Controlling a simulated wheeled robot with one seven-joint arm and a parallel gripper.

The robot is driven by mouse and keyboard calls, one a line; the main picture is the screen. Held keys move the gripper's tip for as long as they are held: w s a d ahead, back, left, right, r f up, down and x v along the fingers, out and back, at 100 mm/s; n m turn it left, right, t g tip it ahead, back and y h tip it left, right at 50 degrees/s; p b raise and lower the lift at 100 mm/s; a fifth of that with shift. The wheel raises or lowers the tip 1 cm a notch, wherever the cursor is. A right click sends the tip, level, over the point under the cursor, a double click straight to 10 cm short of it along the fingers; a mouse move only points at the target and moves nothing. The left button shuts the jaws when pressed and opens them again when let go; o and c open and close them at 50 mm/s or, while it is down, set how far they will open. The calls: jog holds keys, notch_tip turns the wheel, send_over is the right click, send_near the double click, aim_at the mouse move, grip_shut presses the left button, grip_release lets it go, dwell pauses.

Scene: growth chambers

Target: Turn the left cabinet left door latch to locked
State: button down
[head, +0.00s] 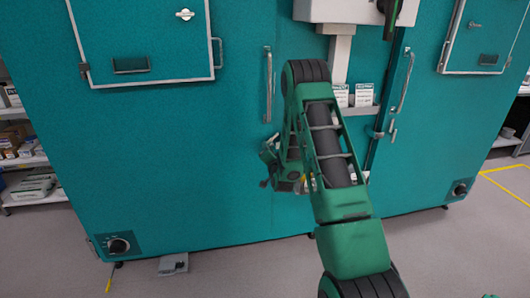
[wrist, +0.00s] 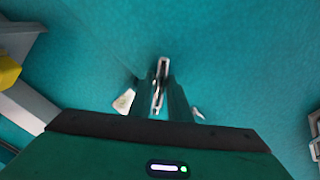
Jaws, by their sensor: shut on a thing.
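The left door (head: 170,150) is a large teal panel with a long vertical handle (head: 268,85) at its right edge. My gripper (head: 268,155) is below that handle, close to the door face and partly behind my arm. In the wrist view, a slim metal latch lever (wrist: 162,70) lies between the two fingers of my gripper (wrist: 160,95), which are closed on it. The lever points roughly up and down in that view. The latch is hidden by my gripper in the head view, so its turned position cannot be told there.
A hatch (head: 140,40) with a small handle is on the upper left door. A dark knob (head: 118,246) is at its lower left. A grey pedal-like box (head: 173,264) lies on the floor. Another long handle (head: 405,80) is at the right. Shelves (head: 25,165) stand at the left.

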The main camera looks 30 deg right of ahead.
jog(key=m, duration=0.4)
jog(key=shift+f, duration=0.1)
jog(key=shift+m, duration=1.9)
jog(key=shift+w+m, duration=0.1)
jog(key=shift+m, duration=0.2)
jog(key=c, duration=1.7)
grip_release()
jog(key=shift+d, duration=0.1)
